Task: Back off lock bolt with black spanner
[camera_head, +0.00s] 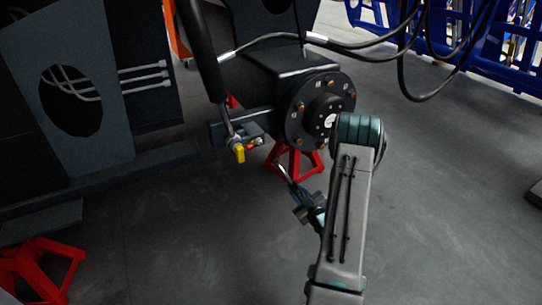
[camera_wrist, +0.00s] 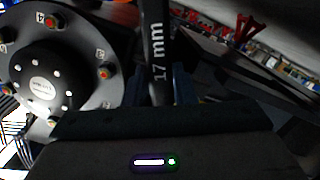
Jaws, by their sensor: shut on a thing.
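My gripper (camera_head: 306,206) is shut on the black spanner (camera_wrist: 157,45), which has "17 mm" printed on its shaft in the wrist view. In the head view, the spanner (camera_head: 284,174) points up and left from my gripper, below the round hub. Its far end is out of frame in the wrist view. A bracket (camera_head: 222,131) left of the hub carries a yellow part (camera_head: 239,153) and small red and yellow fittings. The spanner tip appears apart from these. I cannot tell which fitting is the lock bolt.
The black hub (camera_head: 316,108), with a ring of orange-marked bolts, also fills the wrist view's left (camera_wrist: 52,80). A red stand (camera_head: 297,165) is under it. Hoses (camera_head: 375,45) hang above. A dark panel (camera_head: 65,95) stands left.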

